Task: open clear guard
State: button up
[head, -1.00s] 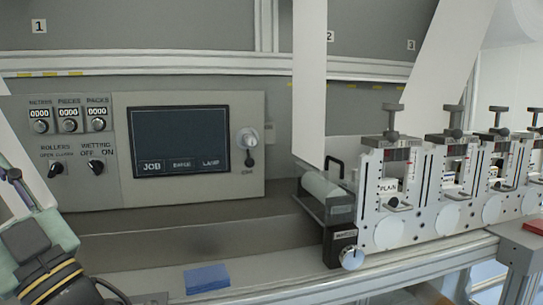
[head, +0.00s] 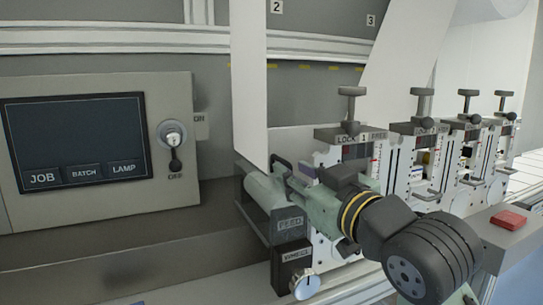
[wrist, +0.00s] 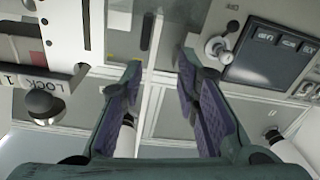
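The clear guard (head: 250,216) is a see-through cover over a pale roller (head: 270,195) at the left end of the row of stations. It looks down, covering the roller. A black handle (head: 281,166) shows at its upper edge. My gripper (head: 289,183) reaches in from the right, close beside the handle and guard. Whether it touches them cannot be told. In the wrist view, my gripper (wrist: 160,76) has its two padded fingers apart, with nothing clearly held between them. The guard is hard to make out there.
A LOCK station (head: 345,150) with a knob stands right behind my gripper. A white web (head: 250,80) hangs just behind the guard. The control panel (head: 97,140) with screen and lever is at left. A red block (head: 509,220) lies at right.

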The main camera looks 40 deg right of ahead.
aim_at(281, 160)
jog(key=w+d+p, duration=0.1)
jog(key=w, duration=0.2)
jog(key=w+d+p, duration=0.1)
jog(key=w, duration=0.2)
jog(key=w+d+p, duration=0.1)
jog(key=w+d, duration=0.1)
jog(key=w, duration=0.1)
jog(key=shift+f, duration=0.2)
jog(key=shift+c, duration=0.4)
grip_shut()
dwell(0.4)
